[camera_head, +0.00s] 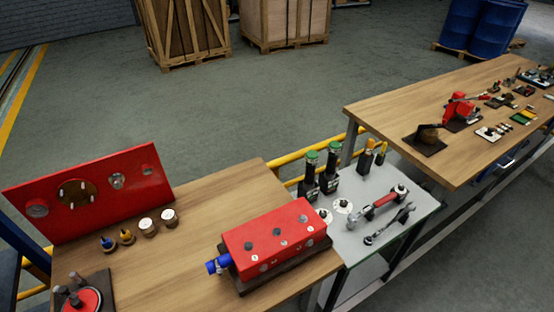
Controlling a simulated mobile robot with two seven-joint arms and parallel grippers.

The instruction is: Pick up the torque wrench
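A wrench with a red grip and a dark round head, which looks like the torque wrench (379,209), lies on the light grey table (350,255) between two wooden benches. It lies diagonally, with its round head toward the upper right. A smaller metal wrench (389,226) lies beside it on the nearer side, apart from it. Neither of my grippers is in view.
Two dark cylinders with green tops (330,167) stand behind the wrench. A red block (277,240) sits on the left bench (190,255), near a red upright panel (90,195). The right bench (400,110) holds a red machine (459,108) and small parts.

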